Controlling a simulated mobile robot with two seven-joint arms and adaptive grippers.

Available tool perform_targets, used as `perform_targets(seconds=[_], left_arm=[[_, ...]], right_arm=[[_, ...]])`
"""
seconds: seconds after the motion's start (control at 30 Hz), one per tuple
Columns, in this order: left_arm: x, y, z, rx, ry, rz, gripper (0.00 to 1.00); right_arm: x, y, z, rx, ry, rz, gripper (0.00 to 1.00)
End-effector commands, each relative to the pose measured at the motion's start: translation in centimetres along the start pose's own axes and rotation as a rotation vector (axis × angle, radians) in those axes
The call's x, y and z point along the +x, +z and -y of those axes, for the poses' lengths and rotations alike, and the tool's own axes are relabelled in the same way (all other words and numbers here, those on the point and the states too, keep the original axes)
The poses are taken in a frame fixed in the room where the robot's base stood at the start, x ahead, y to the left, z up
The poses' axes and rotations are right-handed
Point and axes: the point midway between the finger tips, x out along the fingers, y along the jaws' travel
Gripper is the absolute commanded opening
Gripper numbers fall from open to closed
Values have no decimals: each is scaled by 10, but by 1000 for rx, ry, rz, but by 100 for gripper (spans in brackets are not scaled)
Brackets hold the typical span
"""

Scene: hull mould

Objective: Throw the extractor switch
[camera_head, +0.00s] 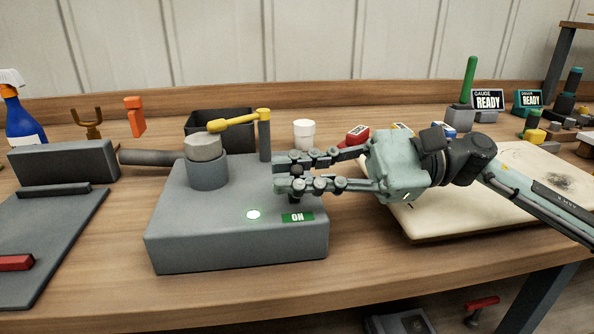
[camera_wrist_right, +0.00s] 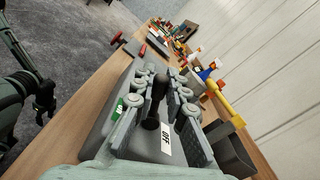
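The extractor switch box is a grey block (camera_head: 190,235) with a green ON plate (camera_head: 297,217) and a small bright round lamp (camera_head: 253,214) on top. In the right wrist view a black switch lever (camera_wrist_right: 152,110) stands between the fingers, with a white OFF plate (camera_wrist_right: 166,142) beside it and the green ON plate (camera_wrist_right: 133,100) to the left. My right gripper (camera_head: 285,172) is over the box's right side, its fingers apart around the lever; I see no firm grip. In the head view the fingers mostly hide the lever. Dark links of my left arm show at the wrist view's left edge.
A black bin (camera_head: 222,125) and white cup (camera_head: 304,134) are behind. A pale board (camera_head: 450,215) lies right. Wooden bench (camera_head: 220,290) is clear in front.

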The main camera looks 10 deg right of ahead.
Motion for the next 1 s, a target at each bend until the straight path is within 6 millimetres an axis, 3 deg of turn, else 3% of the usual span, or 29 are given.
perform_targets(seconds=[0.37,0.47,0.73,1.0], left_arm=[[1,0,0,-2,1,6,40],[-7,-8,0,-10,3,-6,40],[-38,-37,2,-47,13,-44,40],[-46,-42,3,-53,14,-48,40]], right_arm=[[0,-1,1,18,0,0,0],[0,-1,2,48,0,0,0],[0,-2,12,223,0,1,0],[0,-6,25,478,0,1,0]])
